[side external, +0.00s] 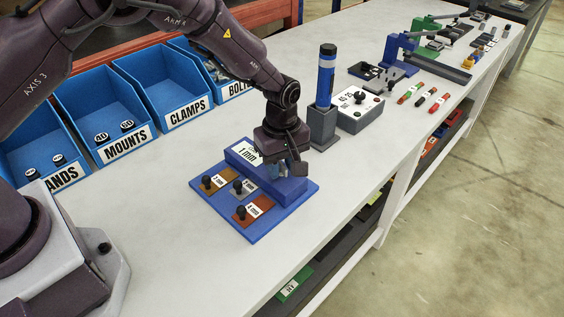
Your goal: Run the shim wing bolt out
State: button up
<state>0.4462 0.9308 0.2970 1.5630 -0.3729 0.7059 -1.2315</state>
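My gripper (285,165) points down at the right part of a raised blue block (262,182) on a flat blue base plate (263,226). The block bears a white "1 mm" label (246,152). A wing bolt is not clearly visible; the gripper body and fingers cover the spot beneath them. I cannot tell whether the fingers are apart or closed on something. In front of the block lie a gold shim plate (217,191), a grey shim plate (248,190) and an orange-brown shim plate (264,206), each with a black knob.
A blue and black cylinder (327,75) stands upright in a grey holder (322,126) just behind my gripper. A white box with black knobs (371,117) is beside it. Blue bins (165,83) line the left back. The white bench's (150,205) front left is clear.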

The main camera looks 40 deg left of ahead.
aim_at(281, 164)
notch_tip(281, 164, up, 13)
dwell(0.4)
jog(key=s+a+r+m+t, duration=0.2)
jog(key=s+a+r+m, duration=0.1)
jog(key=s, duration=0.5)
jog(key=s+a+r+m+t, duration=0.1)
jog(key=s+a+r+m, duration=0.3)
jog(key=s+r+m, duration=0.2)
jog(key=s+a+r+m+t, duration=0.2)
jog(key=s+a+r+m, duration=0.2)
jog(key=s, duration=0.7)
jog(key=shift+r+m+t, duration=0.3)
jog(key=shift+r+m, duration=0.4)
jog(key=shift+r, duration=0.6)
